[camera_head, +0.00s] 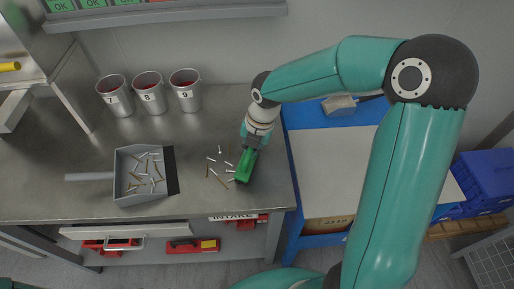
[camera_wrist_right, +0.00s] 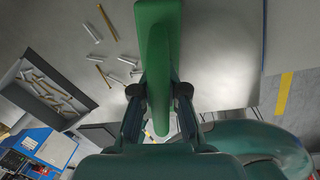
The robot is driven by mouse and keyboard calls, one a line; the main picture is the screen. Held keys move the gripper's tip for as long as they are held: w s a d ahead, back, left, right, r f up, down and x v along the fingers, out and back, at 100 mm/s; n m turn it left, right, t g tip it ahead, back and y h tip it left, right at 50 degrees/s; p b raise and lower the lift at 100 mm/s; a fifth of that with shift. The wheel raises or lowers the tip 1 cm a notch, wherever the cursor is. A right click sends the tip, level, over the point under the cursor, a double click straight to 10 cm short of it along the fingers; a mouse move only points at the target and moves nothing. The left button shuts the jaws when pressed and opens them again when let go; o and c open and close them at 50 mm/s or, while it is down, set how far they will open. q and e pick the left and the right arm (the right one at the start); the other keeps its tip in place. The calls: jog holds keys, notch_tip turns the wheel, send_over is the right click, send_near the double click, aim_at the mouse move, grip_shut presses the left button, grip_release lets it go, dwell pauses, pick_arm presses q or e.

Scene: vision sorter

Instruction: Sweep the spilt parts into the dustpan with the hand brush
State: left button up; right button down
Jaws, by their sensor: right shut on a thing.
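The green hand brush (camera_head: 245,166) is held in my right gripper (camera_head: 251,142), low over the steel bench. In the right wrist view the fingers close on the green brush (camera_wrist_right: 155,45) from both sides. The grey dustpan (camera_head: 121,188) lies on the bench to the left, handle pointing left and dark lip facing the brush. Several silver and brass parts lie in it. Several spilt parts (camera_head: 220,179) lie loose on the bench between the lip and the brush. The brush hides some of the bench under it. The dustpan's corner (camera_wrist_right: 52,117) shows in the wrist view. My left gripper is out of view.
Three metal cups (camera_head: 149,96) marked 7, 8 and 9 stand behind the dustpan. A blue-framed table (camera_head: 320,160) stands right of the bench, with a small grey object (camera_head: 340,105) at its back. The bench front edge is close below the dustpan.

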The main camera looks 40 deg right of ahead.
jog(key=w+a, duration=0.2)
jog(key=a, duration=0.1)
jog(key=w+a, duration=0.1)
jog(key=a, duration=0.1)
jog(key=shift+w+a+f, duration=0.15)
jog(key=shift+f, duration=0.05)
jog(key=w+a, duration=0.1)
jog(key=a, duration=0.1)
jog(key=w+a+p, duration=0.1)
jog(key=a, duration=0.1)
jog(key=shift+w, duration=0.35)
jog(key=w+a, duration=0.2)
jog(key=a, duration=0.1)
jog(key=w+a+p, duration=0.1)
jog(key=a, duration=0.1)
jog(key=shift+w, duration=0.1)
notch_tip(320, 180, up, 7)
jog(key=p, duration=0.5)
jog(key=shift+w, duration=0.25)
jog(key=shift+s+f, duration=0.1)
jog(key=shift+f, duration=0.05)
